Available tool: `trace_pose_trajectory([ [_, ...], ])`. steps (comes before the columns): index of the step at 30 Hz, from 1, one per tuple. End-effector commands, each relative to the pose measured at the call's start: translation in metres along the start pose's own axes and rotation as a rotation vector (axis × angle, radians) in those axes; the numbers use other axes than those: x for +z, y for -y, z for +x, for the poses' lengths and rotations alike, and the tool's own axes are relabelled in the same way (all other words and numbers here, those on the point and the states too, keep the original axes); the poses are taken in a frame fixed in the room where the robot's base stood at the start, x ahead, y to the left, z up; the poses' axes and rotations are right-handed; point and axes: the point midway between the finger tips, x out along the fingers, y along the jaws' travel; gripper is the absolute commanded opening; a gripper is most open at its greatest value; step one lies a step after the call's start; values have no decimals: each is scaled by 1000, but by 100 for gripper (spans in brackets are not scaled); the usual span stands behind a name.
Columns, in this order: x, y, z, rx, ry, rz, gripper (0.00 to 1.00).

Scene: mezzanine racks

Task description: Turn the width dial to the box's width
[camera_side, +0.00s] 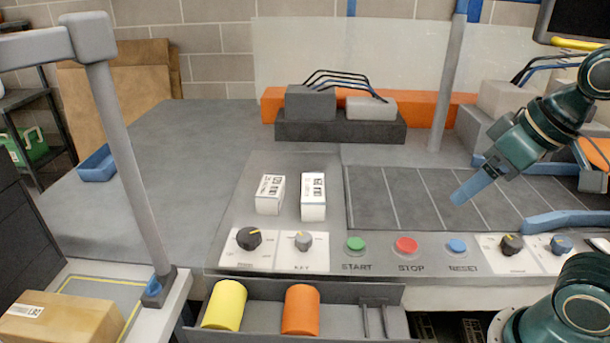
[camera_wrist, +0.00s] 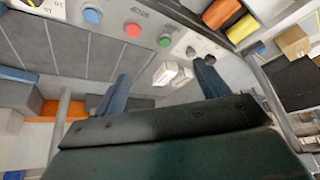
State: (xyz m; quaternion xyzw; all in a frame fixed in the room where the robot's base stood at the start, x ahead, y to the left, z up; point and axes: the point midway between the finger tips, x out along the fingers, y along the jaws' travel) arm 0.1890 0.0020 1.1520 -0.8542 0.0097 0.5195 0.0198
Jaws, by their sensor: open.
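My gripper (camera_side: 490,213) is open and empty above the right part of the control panel; its two blue fingers also show in the wrist view (camera_wrist: 162,70). I cannot read which is the width dial. A cardboard box (camera_side: 50,318) with a white label lies at lower left, its number unclear.
Green START (camera_side: 356,244), red STOP (camera_side: 405,245) and blue RESET (camera_side: 457,246) buttons line the panel's front. Two white boxes (camera_side: 270,194) (camera_side: 313,196) stand behind the left dials. Yellow (camera_side: 224,304) and orange (camera_side: 300,309) pieces lie in the tray below. A grey post (camera_side: 450,80) rises behind.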

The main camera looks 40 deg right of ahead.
Motion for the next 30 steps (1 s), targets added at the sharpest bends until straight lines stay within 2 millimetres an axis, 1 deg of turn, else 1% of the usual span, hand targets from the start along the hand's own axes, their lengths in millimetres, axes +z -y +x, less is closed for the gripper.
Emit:
trace_pose_trajectory([
  [5,-29,6,-2,-5,33,93,74],
  [9,-59,13,-2,-7,67,196,74],
  [14,-95,23,4,-2,108,323,74],
  [18,-124,33,13,9,143,432,74],
  [23,-157,47,27,26,181,556,74],
  [30,-200,70,57,66,237,740,74],
])
